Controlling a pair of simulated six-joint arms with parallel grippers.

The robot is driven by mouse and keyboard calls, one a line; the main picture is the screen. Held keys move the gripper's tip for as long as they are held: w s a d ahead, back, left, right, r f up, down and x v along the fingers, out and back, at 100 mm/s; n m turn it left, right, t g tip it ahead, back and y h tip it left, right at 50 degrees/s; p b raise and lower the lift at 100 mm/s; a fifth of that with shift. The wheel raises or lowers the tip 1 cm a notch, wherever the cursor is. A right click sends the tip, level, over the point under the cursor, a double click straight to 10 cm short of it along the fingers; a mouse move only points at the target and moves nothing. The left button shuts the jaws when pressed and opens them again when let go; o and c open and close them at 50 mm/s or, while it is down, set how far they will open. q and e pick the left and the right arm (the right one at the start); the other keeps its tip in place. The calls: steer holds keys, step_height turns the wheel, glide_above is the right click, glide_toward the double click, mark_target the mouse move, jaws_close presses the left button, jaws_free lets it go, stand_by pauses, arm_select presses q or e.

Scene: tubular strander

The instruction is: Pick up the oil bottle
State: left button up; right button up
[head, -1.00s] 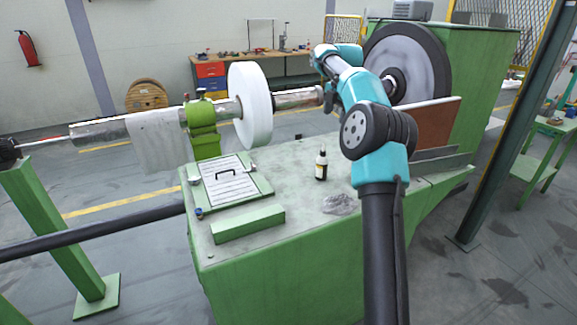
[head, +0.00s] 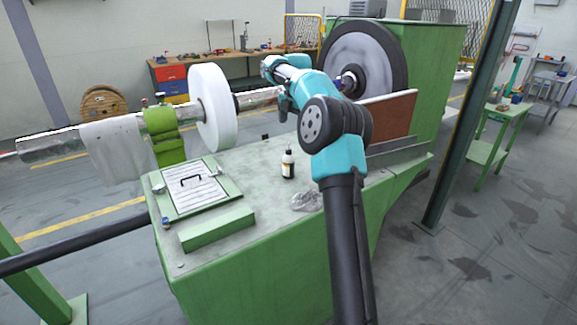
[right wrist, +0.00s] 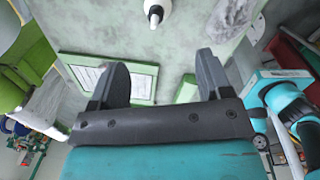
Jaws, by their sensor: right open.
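The oil bottle (head: 288,163) stands upright on the green machine's bench top, dark with a pale label and a light top. In the right wrist view the bottle (right wrist: 156,12) shows from above at the top edge, partly cut off, beyond the fingers. My right gripper (right wrist: 158,72) is open, with nothing between its two dark fingers, and apart from the bottle. In the head view my right arm rises beside the bottle, and its wrist end is above and behind the bottle. My left gripper is not in view.
A crumpled clear wrap (head: 307,200) lies right of the bottle. A hatch plate with a handle (head: 197,186) and a green block (head: 217,230) lie to the left. A white reel (head: 211,108) on a shaft and a brown panel (head: 392,117) stand behind.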

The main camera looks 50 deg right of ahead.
glide_above(289, 150)
steer(key=f, duration=0.7)
steer(key=shift+s+d, duration=0.1)
steer(key=shift+s, duration=0.2)
steer(key=shift+w+f, duration=0.2)
steer(key=shift+f, duration=1.1)
steer(key=shift+w+f, duration=0.2)
steer(key=shift+f, duration=1.05)
steer(key=shift+c, duration=0.2)
steer(key=c, duration=1.3)
steer(key=shift+r, duration=0.1)
